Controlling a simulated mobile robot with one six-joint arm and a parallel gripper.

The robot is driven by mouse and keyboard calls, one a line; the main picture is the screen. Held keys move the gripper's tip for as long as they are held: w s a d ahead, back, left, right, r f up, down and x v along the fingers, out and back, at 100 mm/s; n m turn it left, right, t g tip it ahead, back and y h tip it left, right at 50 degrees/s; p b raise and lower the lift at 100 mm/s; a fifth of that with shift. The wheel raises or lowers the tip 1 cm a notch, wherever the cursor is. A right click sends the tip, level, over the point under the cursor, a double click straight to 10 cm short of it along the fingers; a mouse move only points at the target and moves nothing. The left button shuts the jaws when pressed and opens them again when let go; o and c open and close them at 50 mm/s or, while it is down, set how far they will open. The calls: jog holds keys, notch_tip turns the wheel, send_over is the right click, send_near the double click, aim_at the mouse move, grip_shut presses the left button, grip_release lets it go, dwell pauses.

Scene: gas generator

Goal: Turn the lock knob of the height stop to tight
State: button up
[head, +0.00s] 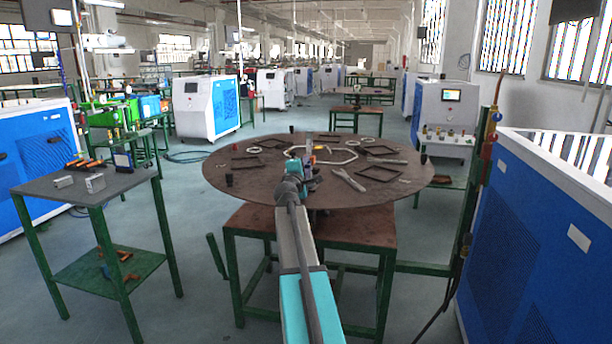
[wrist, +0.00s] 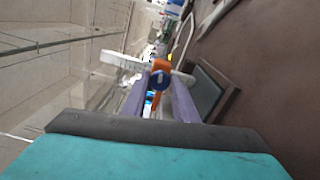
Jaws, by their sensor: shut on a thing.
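The lock knob (wrist: 160,67), orange with a round blue face and a white mark, sits between the fingertips of my gripper (wrist: 159,88) in the wrist view. My gripper is shut on it. A pale arm of the height stop (wrist: 122,62) reaches out to the left behind the knob. In the head view my gripper (head: 309,180) is over the round brown table, at the height stop (head: 309,143). There my arm hides most of the knob, and I cannot tell how far it is turned.
The round table (head: 225,178) carries dark square frames (head: 382,168), flat bars (head: 348,180) and small black cups. A grey side table (head: 60,190) stands at left. A blue and white cabinet (head: 530,230) stands close at right. The floor between is mostly clear.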

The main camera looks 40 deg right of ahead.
jog(key=shift+f+m+b, duration=0.15)
jog(key=shift+m+b, duration=0.5)
jog(key=shift+m, duration=0.05)
jog(key=o, duration=1)
jog(key=shift+s+a, duration=0.1)
jog(key=shift+a, duration=0.05)
jog(key=shift+b+v, duration=0.3)
jog(key=shift+v, duration=6.4)
